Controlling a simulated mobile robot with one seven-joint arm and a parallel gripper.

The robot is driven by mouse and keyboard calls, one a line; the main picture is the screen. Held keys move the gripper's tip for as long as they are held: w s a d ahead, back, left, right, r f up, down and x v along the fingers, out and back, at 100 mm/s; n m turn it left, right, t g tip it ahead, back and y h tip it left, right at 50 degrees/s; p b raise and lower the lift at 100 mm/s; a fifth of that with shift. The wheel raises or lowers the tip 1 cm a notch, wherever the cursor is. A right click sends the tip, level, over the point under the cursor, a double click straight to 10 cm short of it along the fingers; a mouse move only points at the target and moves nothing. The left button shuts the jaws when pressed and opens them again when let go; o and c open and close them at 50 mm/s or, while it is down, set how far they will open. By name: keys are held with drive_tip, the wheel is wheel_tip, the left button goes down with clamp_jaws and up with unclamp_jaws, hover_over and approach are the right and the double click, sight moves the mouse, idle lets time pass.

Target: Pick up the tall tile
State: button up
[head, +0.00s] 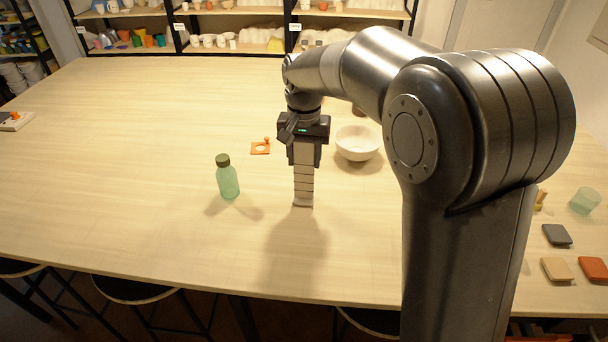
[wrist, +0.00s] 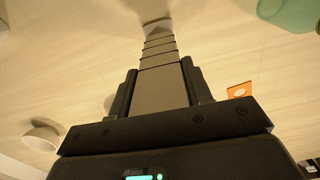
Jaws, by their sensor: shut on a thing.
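The tall tile (head: 303,184) is a narrow, pale grey-beige piece with cross lines along its length. It stands upright below my gripper (head: 304,158) near the middle of the table. My gripper is shut on its upper part. In the wrist view the tall tile (wrist: 160,88) runs away from between the two dark fingers (wrist: 160,92), which press on its sides. Its lower end is at or very near the tabletop; I cannot tell whether it touches. Its top is hidden by the gripper.
A green bottle (head: 228,182) stands to the left on the table (head: 130,150). An orange piece (head: 260,148) lies behind, and a white bowl (head: 357,144) is at the right. Small grey (head: 557,235), beige (head: 556,270) and red (head: 594,268) tiles lie far right, near a glass (head: 585,201).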

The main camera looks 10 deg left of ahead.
drive_tip(key=c, duration=0.5)
drive_tip(key=shift+r, duration=0.15)
